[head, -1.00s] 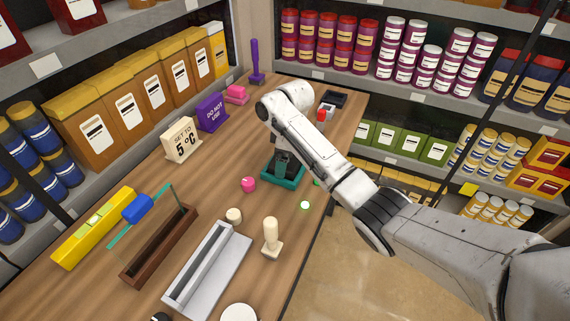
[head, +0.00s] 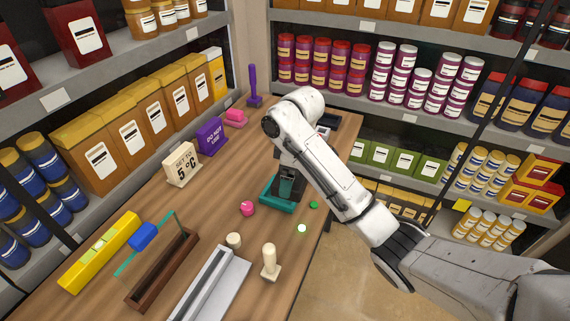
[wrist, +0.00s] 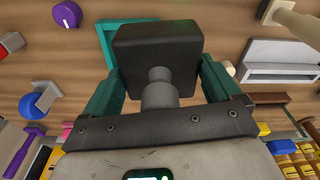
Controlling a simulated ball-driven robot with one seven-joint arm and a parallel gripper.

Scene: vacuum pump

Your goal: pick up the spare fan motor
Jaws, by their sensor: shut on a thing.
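The spare fan motor, as I take it, is a dark square block with a grey round neck (wrist: 157,50), large in the wrist view. My gripper (wrist: 158,78) has teal fingers on both sides of it and is shut on it. Behind the block, part of a teal tray (wrist: 112,35) shows. In the head view my gripper (head: 287,174) is over the teal tray (head: 270,196) on the wooden bench, and my arm hides most of the held motor. I cannot tell the exact gap between motor and tray.
A pink knob (head: 247,208), a cream peg (head: 269,262) and a grey channel (head: 208,290) stand nearer on the bench. Stocked shelves border the bench.

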